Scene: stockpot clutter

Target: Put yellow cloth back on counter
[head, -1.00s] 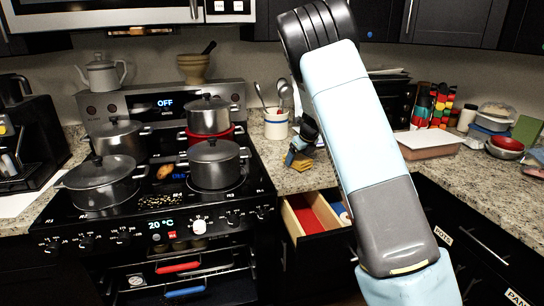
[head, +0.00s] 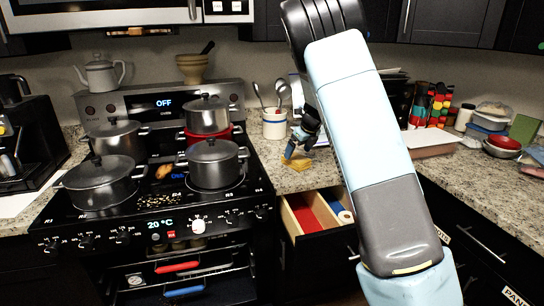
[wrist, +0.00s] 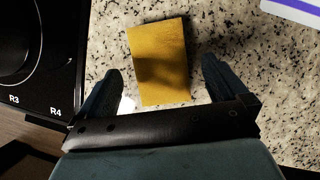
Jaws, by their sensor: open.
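The yellow cloth (wrist: 160,62) lies flat on the speckled counter in the wrist view, just beyond and between the fingertips, with a shadow across it. In the head view the cloth (head: 296,162) shows at the counter's front part, right of the stove. My gripper (wrist: 157,85) is open, with a finger on each side of the cloth's near end and nothing between them touching it that I can see. In the head view my gripper (head: 297,147) is just above the cloth, partly hidden by my arm.
The stove (head: 160,205) with several pots stands left of the cloth. A utensil crock (head: 275,124) stands behind it. An open drawer (head: 318,215) with a red compartment juts out below the counter. A white and purple item (wrist: 295,10) lies at the wrist view's top right.

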